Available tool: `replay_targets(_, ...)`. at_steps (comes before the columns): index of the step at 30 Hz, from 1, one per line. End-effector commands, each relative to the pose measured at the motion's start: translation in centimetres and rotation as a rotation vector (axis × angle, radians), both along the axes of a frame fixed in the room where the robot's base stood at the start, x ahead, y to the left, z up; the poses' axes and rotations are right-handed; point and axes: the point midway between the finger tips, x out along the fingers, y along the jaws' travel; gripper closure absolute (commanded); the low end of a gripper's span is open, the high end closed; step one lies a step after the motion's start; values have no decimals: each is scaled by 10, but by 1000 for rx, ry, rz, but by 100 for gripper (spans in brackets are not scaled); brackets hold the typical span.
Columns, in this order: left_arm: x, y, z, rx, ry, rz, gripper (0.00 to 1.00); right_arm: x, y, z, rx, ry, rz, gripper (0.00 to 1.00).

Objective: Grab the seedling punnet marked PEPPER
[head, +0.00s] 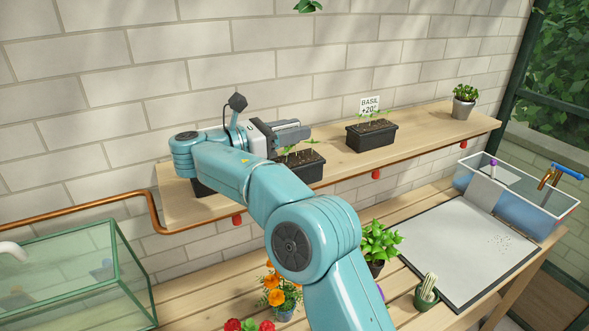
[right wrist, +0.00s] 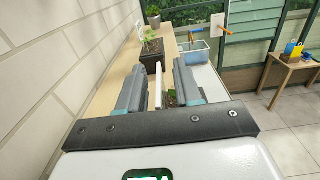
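A black seedling punnet (head: 305,170) with small green sprouts stands on the wooden wall shelf, partly hidden by my right arm. My right gripper (head: 305,133) is just above and behind it, pointing right along the shelf. In the right wrist view its fingers (right wrist: 160,78) are apart, with a white tag (right wrist: 158,86) seen nearly edge-on between them and a little soil below. Another punnet (head: 203,189) farther left is mostly covered by my arm. A third punnet (head: 372,139) stands farther right by a tag (head: 369,104) reading BASIL +20°. No PEPPER marking is readable. My left gripper is out of view.
The tiled wall (head: 100,90) runs close behind the shelf (head: 420,135). A small potted plant (head: 464,101) stands at its right end. Below are flowers (head: 277,291), a leafy plant (head: 379,242), a cactus (head: 427,289), a grey tray (head: 465,245) and glass tanks.

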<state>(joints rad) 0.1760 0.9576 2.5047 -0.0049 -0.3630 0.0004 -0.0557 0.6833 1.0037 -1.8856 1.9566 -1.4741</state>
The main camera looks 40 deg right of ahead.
Motion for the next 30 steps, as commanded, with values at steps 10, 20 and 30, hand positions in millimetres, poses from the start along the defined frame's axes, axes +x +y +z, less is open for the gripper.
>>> replay_targets(10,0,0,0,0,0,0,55,0,1,0,0,0,1,100)
replay_targets(20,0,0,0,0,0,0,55,0,-1,0,1,-1,0,100)
replay_targets(30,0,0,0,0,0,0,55,-1,-2,0,1,-1,0,100)
